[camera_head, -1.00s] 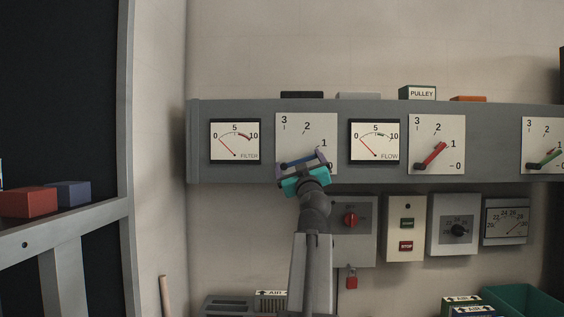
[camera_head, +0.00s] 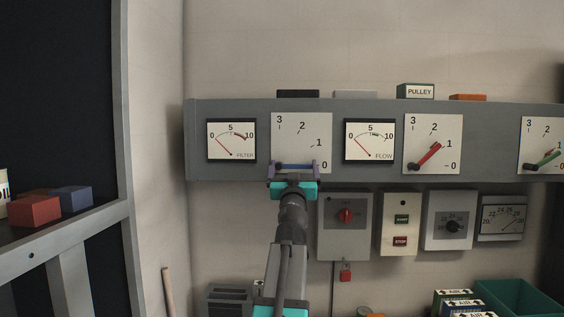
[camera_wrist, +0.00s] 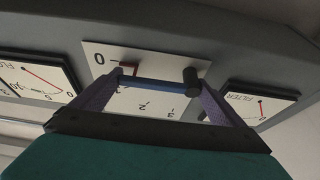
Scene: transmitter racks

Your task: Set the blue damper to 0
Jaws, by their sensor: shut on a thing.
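The blue damper is a blue lever (camera_wrist: 155,84) on a white dial plate (camera_head: 293,132) marked 0 to 3, with a dark pivot knob (camera_wrist: 192,82). In the head view the lever lies about level at the plate's lower edge, its free end towards the 0 at the right. My gripper (camera_head: 294,167) is in front of it, its purple fingers at the two ends of the lever, shut on it. In the wrist view the 0 is beside the lever's free end, near a small brownish piece. The exact meeting of lever and 0 mark is partly hidden by the finger.
The FILTER meter (camera_head: 231,140) and FLOW meter (camera_head: 369,141) flank the dial. Red (camera_head: 430,156) and green (camera_head: 547,158) levers are farther right. Below are a box with a red knob (camera_head: 345,216) and a start-stop box (camera_head: 400,222). A shelf (camera_head: 75,228) stands at left.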

